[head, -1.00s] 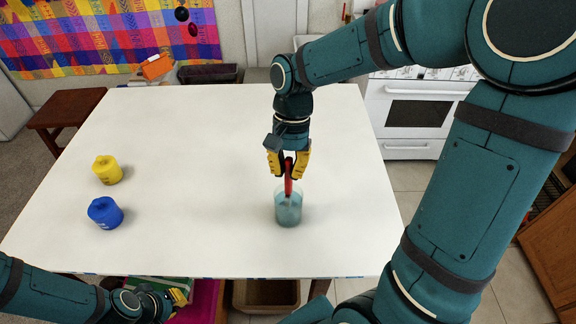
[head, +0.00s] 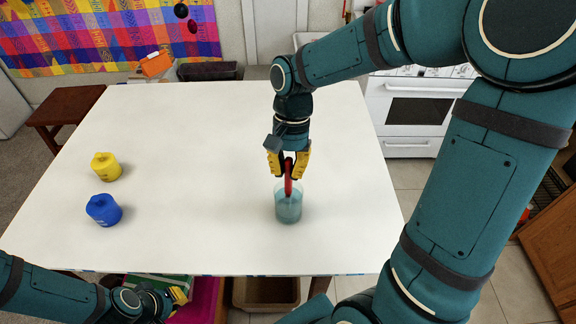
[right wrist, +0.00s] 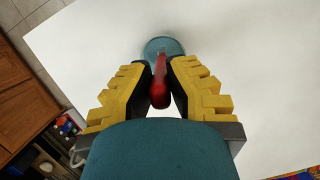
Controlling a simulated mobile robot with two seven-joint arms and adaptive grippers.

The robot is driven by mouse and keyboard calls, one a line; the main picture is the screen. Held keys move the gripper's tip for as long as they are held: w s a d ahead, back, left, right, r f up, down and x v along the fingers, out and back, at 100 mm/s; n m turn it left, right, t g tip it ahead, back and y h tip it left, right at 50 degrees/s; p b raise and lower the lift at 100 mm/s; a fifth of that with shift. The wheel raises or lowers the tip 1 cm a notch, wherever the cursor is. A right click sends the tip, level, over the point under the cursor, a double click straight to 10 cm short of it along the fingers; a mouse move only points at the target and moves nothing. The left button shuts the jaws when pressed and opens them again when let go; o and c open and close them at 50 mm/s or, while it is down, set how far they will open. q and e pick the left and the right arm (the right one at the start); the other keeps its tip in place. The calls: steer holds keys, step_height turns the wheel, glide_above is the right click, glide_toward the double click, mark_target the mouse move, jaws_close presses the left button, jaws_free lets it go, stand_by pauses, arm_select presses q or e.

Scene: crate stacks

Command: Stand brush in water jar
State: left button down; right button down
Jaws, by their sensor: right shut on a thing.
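A clear jar with blue-green water (head: 288,208) stands upright on the white table. A red brush (head: 289,179) is held upright with its lower end inside the jar; how deep it reaches is hard to tell. My right gripper (head: 288,172) is shut on the upper part of the brush, just above the jar's rim. In the right wrist view the brush (right wrist: 159,85) sits between the yellow fingers, with the jar (right wrist: 161,46) just beyond it. My left gripper (head: 178,297) is low at the bottom left, below the table's front edge; its finger opening is unclear.
A yellow paint pot (head: 106,167) and a blue paint pot (head: 103,210) stand on the left of the white table (head: 200,150). The table around the jar is clear. A wooden stool (head: 62,108) is beyond the left edge, and a white oven (head: 415,110) is behind at right.

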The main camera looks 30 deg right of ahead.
steer(key=shift+f, duration=0.35)
steer(key=c, duration=1)
jaws_free()
steer(key=shift+c, duration=0.2)
steer(key=shift+r+p, duration=2.8)
steer(key=shift+r, duration=0.55)
steer(key=shift+r+p, duration=0.9)
steer(key=shift+r, duration=0.3)
steer(key=shift+f, duration=0.1)
